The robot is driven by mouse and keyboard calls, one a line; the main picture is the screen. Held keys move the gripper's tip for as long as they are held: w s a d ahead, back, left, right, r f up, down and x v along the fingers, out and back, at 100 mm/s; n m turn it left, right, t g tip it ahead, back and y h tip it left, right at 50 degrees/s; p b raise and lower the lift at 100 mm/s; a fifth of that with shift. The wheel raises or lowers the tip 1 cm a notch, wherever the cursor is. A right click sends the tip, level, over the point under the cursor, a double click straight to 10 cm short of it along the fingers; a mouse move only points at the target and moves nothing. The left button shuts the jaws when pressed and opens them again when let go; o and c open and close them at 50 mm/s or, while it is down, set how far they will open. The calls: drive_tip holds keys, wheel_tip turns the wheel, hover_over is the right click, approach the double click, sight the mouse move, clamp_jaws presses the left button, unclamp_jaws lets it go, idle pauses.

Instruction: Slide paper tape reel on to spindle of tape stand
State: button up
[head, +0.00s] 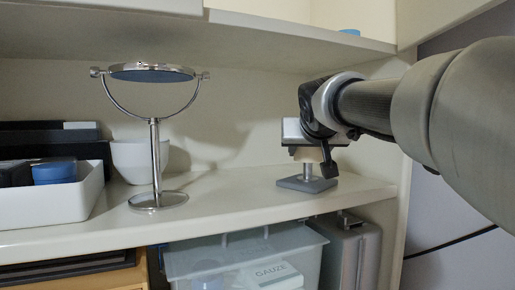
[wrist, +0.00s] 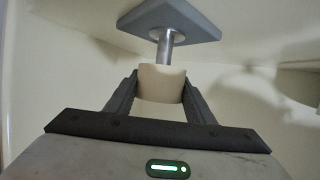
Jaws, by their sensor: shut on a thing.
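The tan paper tape reel (wrist: 160,83) is held between the two dark fingers of my gripper (wrist: 159,88) in the wrist view. In the head view the reel (head: 303,154) shows partly, below my gripper (head: 312,158) and over the tape stand. The stand has a grey square base (head: 306,185) on the shelf and an upright metal spindle (head: 307,171). The base (wrist: 172,18) and spindle (wrist: 165,48) also show in the wrist view. The reel lines up with the spindle, whose upper end is hidden; I cannot tell how far it is inside the reel.
A round mirror on a metal stand (head: 155,150) stands left on the shelf (head: 235,200), before a white bowl (head: 128,160). A white tray (head: 60,205) holds dark items and a blue cup. A clear bin (head: 220,258) sits below. Shelf between mirror and tape stand is clear.

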sight(309, 166)
drive_tip(key=shift+f, duration=2.1)
drive_tip(key=o, duration=1.2)
drive_tip(key=shift+c, duration=0.2)
drive_tip(key=p+v, duration=0.2)
drive_tip(key=v, duration=1.5)
drive_tip(key=shift+p, duration=0.4)
drive_tip(key=shift+s+a+r, duration=0.1)
drive_tip(key=shift+s, duration=0.05)
